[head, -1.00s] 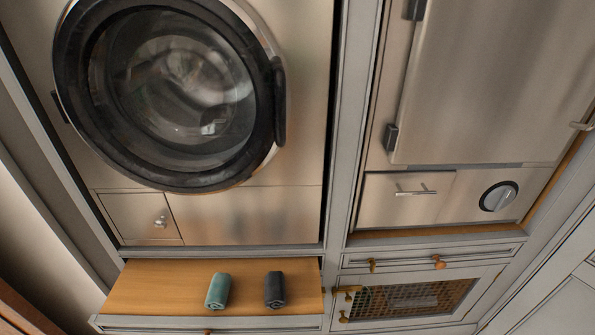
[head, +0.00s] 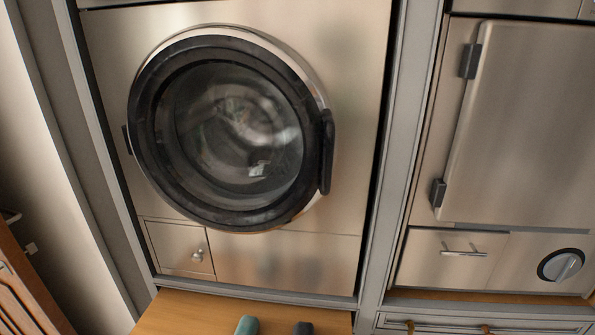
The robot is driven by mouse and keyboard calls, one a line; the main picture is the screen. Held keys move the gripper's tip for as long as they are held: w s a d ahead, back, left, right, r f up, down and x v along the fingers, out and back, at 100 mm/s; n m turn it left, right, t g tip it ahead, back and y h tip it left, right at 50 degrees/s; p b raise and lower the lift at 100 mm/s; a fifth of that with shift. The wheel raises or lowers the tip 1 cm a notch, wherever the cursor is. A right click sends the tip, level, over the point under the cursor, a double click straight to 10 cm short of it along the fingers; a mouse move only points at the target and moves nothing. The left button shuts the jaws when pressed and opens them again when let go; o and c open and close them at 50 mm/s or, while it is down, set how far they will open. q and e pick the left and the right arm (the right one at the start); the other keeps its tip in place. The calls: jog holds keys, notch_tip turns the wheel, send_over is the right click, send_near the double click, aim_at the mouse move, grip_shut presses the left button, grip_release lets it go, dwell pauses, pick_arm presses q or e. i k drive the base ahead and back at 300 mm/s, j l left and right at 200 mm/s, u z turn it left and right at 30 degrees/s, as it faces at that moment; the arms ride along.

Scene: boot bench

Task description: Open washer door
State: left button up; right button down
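The washer (head: 350,80) has a brushed steel front and stands in a grey frame. Its round door (head: 156,165) has a black ring and a dark glass window (head: 235,130), and it looks shut. A black handle (head: 327,152) sits on the right edge of the door. A small dark hinge piece (head: 127,140) shows on the left edge. Neither of my grippers is in the head view.
A wooden shelf (head: 180,312) below the washer holds a teal roll (head: 247,326) and a dark roll (head: 303,328). A steel cabinet with a hinged door (head: 530,120), a drawer (head: 445,262) and a knob (head: 561,265) stands at right. Brown wooden furniture (head: 25,290) is at lower left.

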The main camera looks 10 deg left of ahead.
aim_at(224, 52)
jog(key=i+u, duration=0.2)
jog(key=u, duration=0.15)
jog(key=i+u, duration=0.3)
jog(key=k, duration=0.1)
